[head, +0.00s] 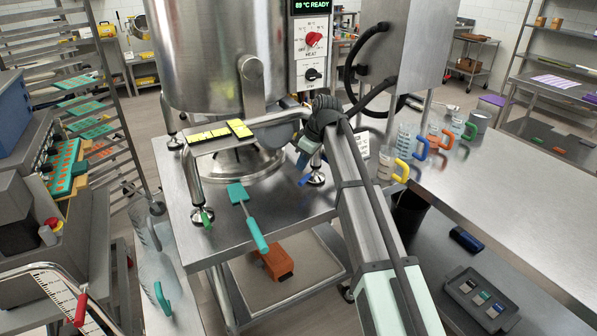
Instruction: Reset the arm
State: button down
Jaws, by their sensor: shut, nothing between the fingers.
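My arm (360,200) reaches up from the lower right toward the steel kettle (195,60). Its dark wrist (326,112) is bent over near the kettle's lower right side. My gripper (302,162) points down just below the wrist, above the steel table (200,240), and is partly hidden by the wrist and arm. It is shut and appears empty. A small blue item (306,180) shows close below it; I cannot tell whether they touch.
A teal spatula (248,216) lies at the table's front. A ledge with yellow pieces (220,132) stands left of the wrist. Jugs with coloured handles (400,168) stand on the right. An orange-brown block (277,262) sits on the lower shelf. A moulding machine (50,180) stands left.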

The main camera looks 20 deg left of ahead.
jog(key=v, duration=0.4)
jog(key=s+d+f+m+h, duration=0.15)
jog(key=d+f+m, duration=0.45)
jog(key=d+f, duration=1.05)
jog(key=s+d+f+m+g, duration=0.1)
jog(key=s+d+f, duration=0.25)
jog(key=f, duration=0.35)
jog(key=s+d+f+m+g+h, duration=0.1)
jog(key=s+d+f, duration=0.25)
jog(key=f, duration=0.35)
jog(key=s+d+f+m, duration=0.2)
jog(key=s+d+f, duration=0.15)
jog(key=f, duration=0.25)
jog(key=s+d+f+m+g, duration=0.1)
jog(key=s+d+f, duration=0.2)
jog(key=s+f, duration=0.5)
jog(key=s+d+f+m+g, duration=0.2)
jog(key=s+d+f, duration=0.2)
jog(key=s+f, duration=0.4)
jog(key=s+d+f+m+g, duration=0.1)
jog(key=s+f, duration=0.3)
jog(key=s, duration=0.7)
jog(key=s+d+f+m+g+h, duration=0.1)
jog(key=s+d+f, duration=0.2)
jog(key=s, duration=0.9)
jog(key=shift+s+f+m+g, duration=0.3)
jog(key=shift+f+m, duration=0.1)
jog(key=shift+f, duration=0.55)
